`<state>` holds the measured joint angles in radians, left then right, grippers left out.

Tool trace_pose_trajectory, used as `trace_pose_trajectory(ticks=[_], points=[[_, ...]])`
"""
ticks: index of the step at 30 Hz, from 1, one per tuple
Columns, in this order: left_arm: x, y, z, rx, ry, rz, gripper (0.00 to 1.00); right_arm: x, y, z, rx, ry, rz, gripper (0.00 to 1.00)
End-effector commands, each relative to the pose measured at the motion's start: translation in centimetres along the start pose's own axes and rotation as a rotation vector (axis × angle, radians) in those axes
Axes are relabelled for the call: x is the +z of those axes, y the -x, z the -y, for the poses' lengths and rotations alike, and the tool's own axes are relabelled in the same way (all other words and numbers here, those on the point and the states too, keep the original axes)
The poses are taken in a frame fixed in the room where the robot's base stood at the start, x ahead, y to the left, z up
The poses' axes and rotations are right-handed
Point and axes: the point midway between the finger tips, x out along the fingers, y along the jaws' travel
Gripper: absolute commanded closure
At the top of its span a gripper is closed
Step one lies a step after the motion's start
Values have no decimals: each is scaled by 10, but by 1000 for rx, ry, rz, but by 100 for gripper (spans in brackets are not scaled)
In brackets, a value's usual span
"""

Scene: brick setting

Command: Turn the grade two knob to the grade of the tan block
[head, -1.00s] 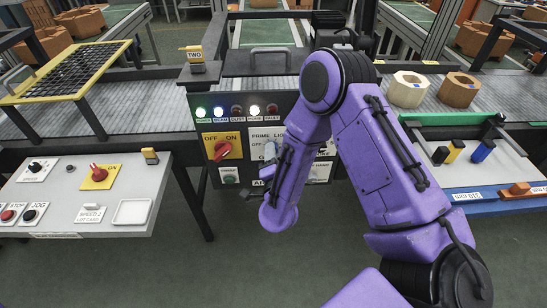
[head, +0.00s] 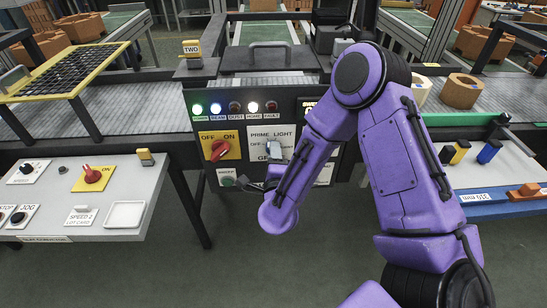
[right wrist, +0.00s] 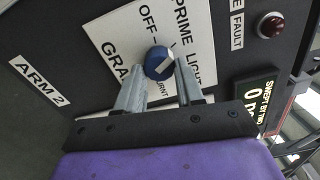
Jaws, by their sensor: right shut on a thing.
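The blue knob (right wrist: 158,62) with a pale pointer mark sits on a white plate (right wrist: 112,45) lettered PRIME, LIGHT, OFF and, partly covered, BURNT and GRA... My right gripper (right wrist: 161,78) has its two grey fingers on either side of the knob and is shut on it. I cannot tell exactly which word the pointer faces. In the head view my arm hides part of this plate (head: 262,132). A tan, hollow six-sided block (head: 460,92) sits on the conveyor at right. A paler cream block (head: 420,90) beside it is partly hidden by my arm. My left gripper is out of view.
A red OFF/ON switch (head: 219,150) on a yellow plate is close left of the white plate. A row of lamps (head: 235,107) is above. A grey control desk (head: 80,195) stands at left. A blue-edged tray table (head: 490,190) is at right.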

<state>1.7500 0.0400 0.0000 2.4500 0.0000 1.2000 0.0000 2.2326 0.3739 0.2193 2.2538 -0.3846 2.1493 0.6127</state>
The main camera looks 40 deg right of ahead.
Motion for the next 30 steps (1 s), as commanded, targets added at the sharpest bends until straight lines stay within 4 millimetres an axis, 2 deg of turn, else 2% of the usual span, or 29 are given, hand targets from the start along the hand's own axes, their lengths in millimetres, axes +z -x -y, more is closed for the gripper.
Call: trace_pose_trajectory(ticks=[15, 16, 18, 26, 30], points=[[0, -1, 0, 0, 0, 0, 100, 0, 0, 0, 2, -17, 0, 94], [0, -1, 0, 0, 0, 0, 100, 0, 0, 0, 2, -17, 0, 57], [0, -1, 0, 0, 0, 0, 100, 0, 0, 0, 1, -17, 0, 37], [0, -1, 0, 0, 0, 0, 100, 0, 0, 0, 1, -17, 0, 37], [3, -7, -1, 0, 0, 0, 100, 1, 14, -3, 2, -15, 4, 37]])
